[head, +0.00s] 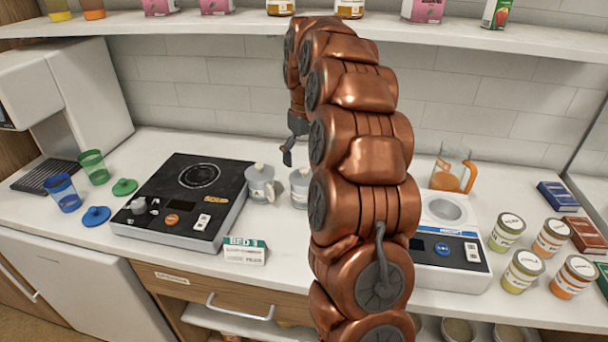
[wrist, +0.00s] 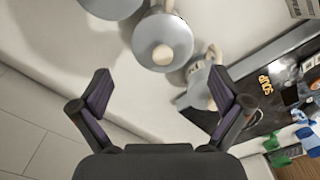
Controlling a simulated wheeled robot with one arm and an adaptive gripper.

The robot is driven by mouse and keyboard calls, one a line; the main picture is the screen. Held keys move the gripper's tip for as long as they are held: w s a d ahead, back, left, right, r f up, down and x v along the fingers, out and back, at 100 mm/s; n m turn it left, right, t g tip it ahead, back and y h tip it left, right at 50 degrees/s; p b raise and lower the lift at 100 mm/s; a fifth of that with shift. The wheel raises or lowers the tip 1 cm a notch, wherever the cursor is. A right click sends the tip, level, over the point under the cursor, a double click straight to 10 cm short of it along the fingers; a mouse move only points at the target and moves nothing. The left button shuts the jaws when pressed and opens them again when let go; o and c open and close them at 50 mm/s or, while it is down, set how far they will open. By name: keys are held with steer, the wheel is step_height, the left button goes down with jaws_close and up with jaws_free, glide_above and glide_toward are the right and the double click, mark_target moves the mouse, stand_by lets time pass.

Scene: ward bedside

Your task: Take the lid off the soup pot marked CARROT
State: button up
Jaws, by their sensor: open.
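Two grey lidded pots, a left one (head: 260,185) and a right one (head: 299,188), stand on the counter right of the hob; my arm hides what lies further right. In the wrist view, one round grey lid with a cream knob (wrist: 163,40) is centred beyond my fingertips. Another lidded pot (wrist: 203,75) is partly behind the right finger, and a third grey round top (wrist: 112,4) is cut by the upper edge. No CARROT marking is readable on any pot. My gripper (wrist: 158,100) is open and empty, with its fingers short of the central lid; it also shows in the head view (head: 289,150).
A black hob (head: 180,190) marked SOUP lies left of the pots. A BED 1 card (head: 245,250) stands at the front. Blue and green cups (head: 62,192) with loose lids are at left. A scale-like device (head: 445,240), jug (head: 453,168) and several jars (head: 523,271) are at right.

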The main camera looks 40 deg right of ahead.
mark_target(303, 168)
steer(key=shift+w+a+f+p, duration=0.1)
steer(key=shift+f+p, duration=0.4)
steer(key=shift+f, duration=0.8)
steer(key=shift+a+f+p, duration=0.1)
steer(key=shift+f+p, duration=0.4)
steer(key=shift+f, duration=0.75)
steer(key=c, duration=1.1)
